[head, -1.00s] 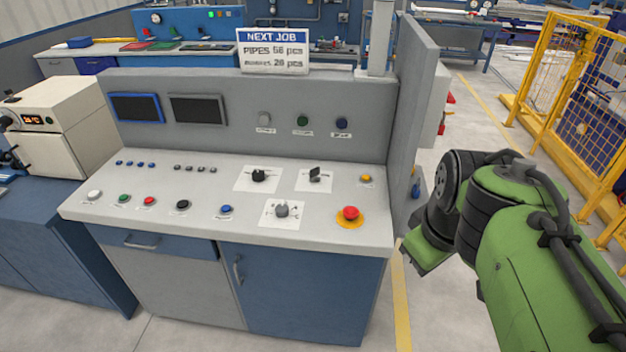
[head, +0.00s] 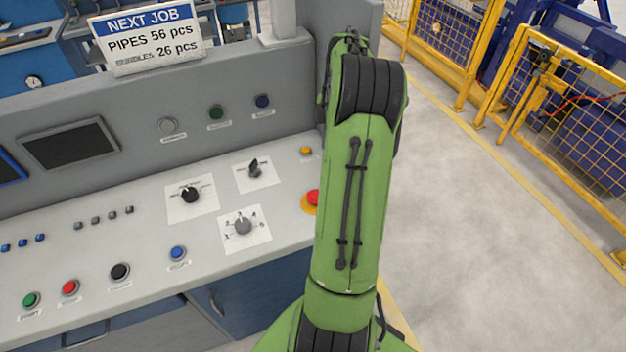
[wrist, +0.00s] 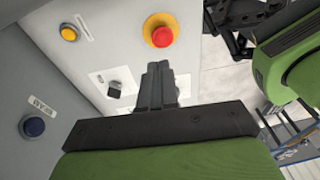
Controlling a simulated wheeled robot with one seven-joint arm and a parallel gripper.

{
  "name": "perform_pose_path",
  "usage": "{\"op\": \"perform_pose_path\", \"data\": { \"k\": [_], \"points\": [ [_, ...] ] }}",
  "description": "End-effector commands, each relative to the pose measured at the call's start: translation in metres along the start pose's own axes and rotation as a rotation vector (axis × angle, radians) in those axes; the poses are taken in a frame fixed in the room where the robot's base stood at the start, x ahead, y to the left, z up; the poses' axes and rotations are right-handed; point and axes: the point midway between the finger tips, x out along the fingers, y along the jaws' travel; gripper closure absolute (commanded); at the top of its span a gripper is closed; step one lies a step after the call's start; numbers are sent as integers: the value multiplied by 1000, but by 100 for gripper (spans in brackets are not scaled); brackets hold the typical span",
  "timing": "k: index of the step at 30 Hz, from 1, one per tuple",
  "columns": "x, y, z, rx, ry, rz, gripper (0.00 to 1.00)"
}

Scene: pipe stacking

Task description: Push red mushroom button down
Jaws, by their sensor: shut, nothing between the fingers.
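The red mushroom button (head: 313,197) sits on a yellow ring at the right end of the grey console top (head: 285,215). In the head view my green arm partly covers it, and my gripper is hidden. In the wrist view the whole red button (wrist: 162,37) shows at the top, beyond the fingertips. My gripper (wrist: 158,68) is shut and empty, its dark fingers pointing towards the button. The tips appear apart from the button; the exact distance is hard to tell.
A small yellow button (head: 306,150) sits behind the red one. Rotary switches (head: 243,226) and a blue button (head: 178,253) are to the left. The upright panel (head: 215,135) rises behind. Open floor (head: 480,240) and yellow fencing (head: 570,90) lie to the right.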

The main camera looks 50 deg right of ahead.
Motion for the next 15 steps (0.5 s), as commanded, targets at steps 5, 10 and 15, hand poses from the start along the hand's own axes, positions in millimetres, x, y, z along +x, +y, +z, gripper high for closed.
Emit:
{"op": "perform_pose_path", "data": {
  "k": [5,10,15],
  "points": [
    [17,0,-1,-2,3,-3,100],
    [54,-1,-1,0,2,-4,100],
    [92,0,-1,-1,3,-4,100]
  ]
}}
